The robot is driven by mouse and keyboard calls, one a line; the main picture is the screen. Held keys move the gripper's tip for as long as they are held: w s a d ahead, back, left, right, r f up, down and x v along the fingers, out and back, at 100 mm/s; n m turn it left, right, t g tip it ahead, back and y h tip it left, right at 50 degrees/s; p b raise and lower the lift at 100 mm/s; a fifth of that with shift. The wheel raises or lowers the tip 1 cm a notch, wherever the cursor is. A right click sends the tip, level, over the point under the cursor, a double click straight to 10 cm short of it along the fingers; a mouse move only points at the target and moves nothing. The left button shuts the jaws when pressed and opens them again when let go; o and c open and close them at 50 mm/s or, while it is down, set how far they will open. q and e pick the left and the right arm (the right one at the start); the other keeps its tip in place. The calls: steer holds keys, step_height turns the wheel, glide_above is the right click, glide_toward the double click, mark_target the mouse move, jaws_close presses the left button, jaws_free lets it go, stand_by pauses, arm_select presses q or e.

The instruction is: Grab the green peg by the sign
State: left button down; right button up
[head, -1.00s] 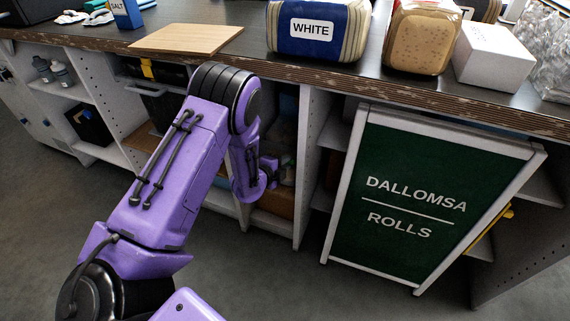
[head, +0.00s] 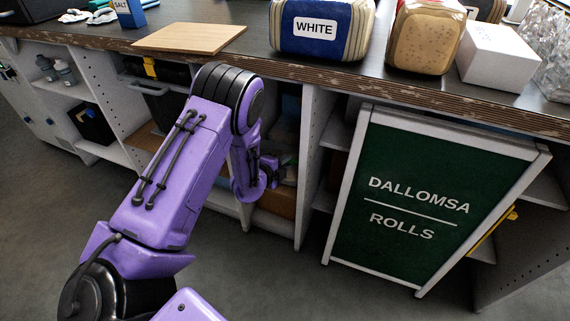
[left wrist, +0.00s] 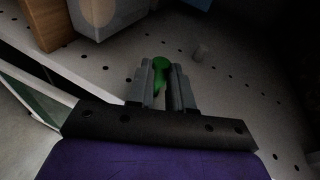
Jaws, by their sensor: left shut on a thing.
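The green peg (left wrist: 160,66) shows in the left wrist view between the tips of my left gripper (left wrist: 162,72). The gripper is shut on the peg, close to a pale panel with rows of holes. I cannot tell whether the peg still sits in the panel. In the head view my left gripper (head: 270,168) is a dark shape in front of the shelves, and the peg cannot be made out there. The green sign (head: 415,205) reading DALLOMSA ROLLS leans at the counter's front, right of the gripper. My right gripper is not in view.
The perforated panel (left wrist: 220,80) fills much of the wrist view, with a small grey peg (left wrist: 201,52) on it. Boxes stand at its upper left. Above the shelves, the dark counter holds a wooden board (head: 190,38), bread bags (head: 318,30) and a white box (head: 497,57).

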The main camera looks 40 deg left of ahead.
arm_select(q)
steer(key=shift+a, duration=0.15)
stand_by(0.3)
steer(key=a, duration=0.3)
steer(key=shift+s, duration=0.4)
